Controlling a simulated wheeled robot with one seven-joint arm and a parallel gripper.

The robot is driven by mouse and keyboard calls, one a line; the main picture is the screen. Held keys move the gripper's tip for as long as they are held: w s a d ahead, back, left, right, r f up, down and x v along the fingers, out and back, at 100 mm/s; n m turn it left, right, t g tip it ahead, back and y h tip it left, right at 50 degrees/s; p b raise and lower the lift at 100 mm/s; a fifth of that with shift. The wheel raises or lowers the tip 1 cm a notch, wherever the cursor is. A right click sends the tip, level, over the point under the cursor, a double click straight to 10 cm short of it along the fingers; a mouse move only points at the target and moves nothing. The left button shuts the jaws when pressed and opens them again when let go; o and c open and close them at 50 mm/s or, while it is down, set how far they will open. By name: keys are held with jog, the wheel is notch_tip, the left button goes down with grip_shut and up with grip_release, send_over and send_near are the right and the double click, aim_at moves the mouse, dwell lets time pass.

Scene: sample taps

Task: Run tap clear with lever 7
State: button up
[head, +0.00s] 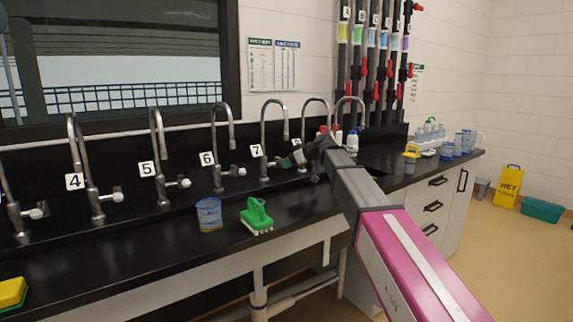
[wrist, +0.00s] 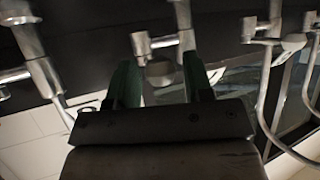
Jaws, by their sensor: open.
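Tap 7 (head: 263,128) is a chrome gooseneck tap with a numbered tag (head: 257,150) on it, standing at the back of the black counter. A rounded grey end (wrist: 160,73) shows between the fingers, with a tap's side arm (wrist: 158,42) just beyond. I cannot tell whether the fingers touch it. No flowing water can be made out.
Tap 6 (head: 217,135) and tap 5 (head: 159,140) stand to the left; another tap (head: 315,105) is close to the right, partly behind my arm. A blue-and-yellow cup (head: 209,215) and a green brush (head: 257,215) are on the counter in front.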

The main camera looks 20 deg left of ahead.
jog(key=shift+a+f, duration=0.15)
jog(key=shift+a, duration=0.1)
jog(key=v, duration=0.8)
dwell(0.5)
jog(key=shift+d, duration=0.1)
